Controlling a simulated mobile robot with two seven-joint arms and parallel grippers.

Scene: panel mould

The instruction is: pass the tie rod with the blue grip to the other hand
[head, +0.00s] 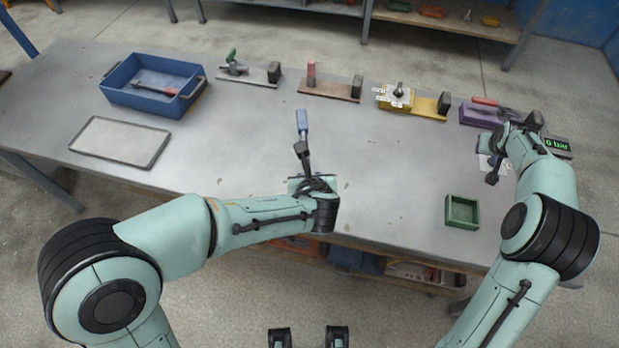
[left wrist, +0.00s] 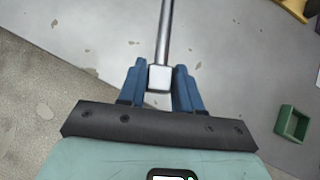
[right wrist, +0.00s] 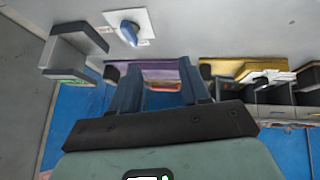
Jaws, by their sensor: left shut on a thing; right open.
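The tie rod with the blue grip (head: 302,121) stands up from my left gripper (head: 310,182) over the front middle of the table, its blue end pointing away. In the left wrist view, the left gripper (left wrist: 160,85) is shut on the rod's pale block end, and the metal shaft (left wrist: 165,35) runs forward between the blue fingers. The blue grip is out of that view. My right gripper (right wrist: 157,85) is open, with nothing between its fingers. In the head view it is at the table's right side, well apart from the rod and partly hidden by its own arm.
A blue tray (head: 118,93) holding a red-handled tool and a grey flat tray (head: 120,141) are at left. Several fixtures line the back, including yellow (head: 424,104) and purple (head: 475,115) ones. A green box (head: 462,211) sits front right. The middle table is clear.

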